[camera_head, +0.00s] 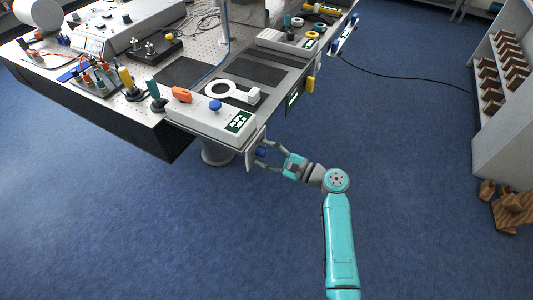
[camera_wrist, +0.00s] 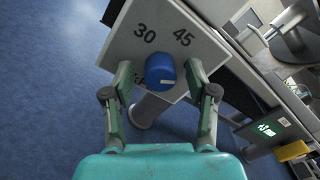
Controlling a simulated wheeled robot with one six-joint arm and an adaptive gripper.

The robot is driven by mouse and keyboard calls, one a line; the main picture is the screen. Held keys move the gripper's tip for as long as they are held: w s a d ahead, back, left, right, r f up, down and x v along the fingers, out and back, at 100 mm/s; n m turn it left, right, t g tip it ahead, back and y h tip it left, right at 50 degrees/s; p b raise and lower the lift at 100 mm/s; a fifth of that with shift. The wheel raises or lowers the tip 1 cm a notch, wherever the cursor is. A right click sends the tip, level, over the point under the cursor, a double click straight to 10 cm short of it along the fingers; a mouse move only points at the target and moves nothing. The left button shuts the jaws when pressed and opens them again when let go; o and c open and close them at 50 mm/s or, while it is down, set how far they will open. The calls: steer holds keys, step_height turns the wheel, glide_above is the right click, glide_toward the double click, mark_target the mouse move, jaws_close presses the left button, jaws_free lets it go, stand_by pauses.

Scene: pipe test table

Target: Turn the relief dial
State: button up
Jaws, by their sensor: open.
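The relief dial is a blue knob (camera_wrist: 161,72) on a pale plate (camera_wrist: 150,30) with the numbers 30 and 45 in the wrist view. A light mark shows on the knob's lower right. In the head view the knob (camera_head: 261,153) sits on the plate at the table's front edge. My gripper (camera_wrist: 160,78) is open, with one finger on each side of the knob. I cannot tell whether either finger touches it. More lettering on the plate's lower left is partly hidden by the left finger and the knob.
The table (camera_head: 215,62) holds a light box with another blue knob (camera_head: 215,105), an orange part (camera_head: 181,94) and a white ring-shaped part (camera_head: 233,90). A yellow part (camera_head: 310,84) hangs on the table's side. A shelf (camera_head: 505,110) stands at the right. The blue floor around my arm is clear.

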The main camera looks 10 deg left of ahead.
jaws_close()
steer(key=shift+n, duration=0.4)
steer(key=n, duration=1.1)
steer(key=shift+f, duration=0.1)
stand_by(0.4)
jaws_free()
